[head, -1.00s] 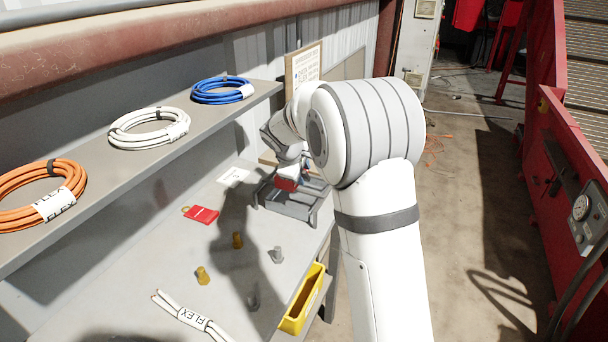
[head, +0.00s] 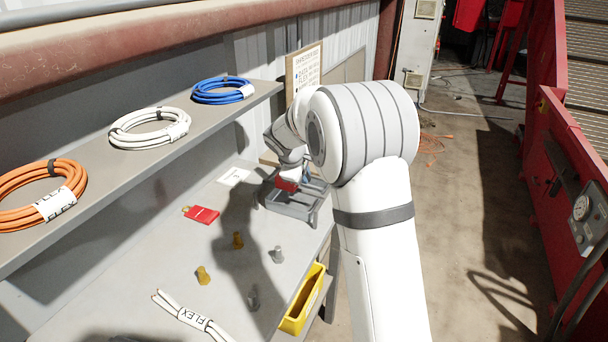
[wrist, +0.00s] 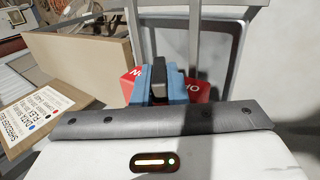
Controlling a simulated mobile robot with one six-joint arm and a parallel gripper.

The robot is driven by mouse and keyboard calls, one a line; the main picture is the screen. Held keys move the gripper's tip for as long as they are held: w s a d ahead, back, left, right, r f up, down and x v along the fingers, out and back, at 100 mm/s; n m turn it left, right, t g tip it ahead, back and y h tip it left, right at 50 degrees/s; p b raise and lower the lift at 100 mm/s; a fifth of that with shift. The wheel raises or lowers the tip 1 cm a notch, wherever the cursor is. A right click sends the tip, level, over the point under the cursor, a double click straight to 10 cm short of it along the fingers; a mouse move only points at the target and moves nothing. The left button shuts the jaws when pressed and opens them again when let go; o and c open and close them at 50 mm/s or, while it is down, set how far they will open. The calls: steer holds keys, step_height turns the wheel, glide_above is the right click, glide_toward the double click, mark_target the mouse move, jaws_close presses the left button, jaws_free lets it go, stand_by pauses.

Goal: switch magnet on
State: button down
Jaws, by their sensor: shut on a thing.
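My gripper (wrist: 158,88) is at the far end of the bench, low over a grey frame (head: 292,207). In the wrist view its blue fingers are shut close together around a narrow dark part. A red block (wrist: 131,84) with white lettering shows on both sides of the fingers, mostly covered by them. It looks like the magnet, and its red also shows under my gripper in the head view (head: 287,185). Its switch position cannot be made out.
A yellow bin (head: 302,300) hangs at the bench's front edge. A red tag (head: 202,214), several small fittings and a white cable bundle (head: 190,315) lie on the bench. Cable coils rest on the shelf (head: 190,135) above. A notice board (head: 303,75) stands behind.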

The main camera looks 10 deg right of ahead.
steer(key=b, duration=0.3)
steer(key=shift+f, duration=0.4)
steer(key=t+b, duration=0.1)
steer(key=b, duration=0.1)
steer(key=shift+s+a+h+b, duration=0.1)
steer(key=shift+h+b, duration=0.2)
steer(key=shift+h, duration=0.1)
steer(key=shift+r+b, duration=0.15)
steer(key=shift+b, duration=0.3)
steer(key=shift+r, duration=0.1)
steer(key=c, duration=1.4)
jaws_free()
steer(key=shift+c, duration=0.2)
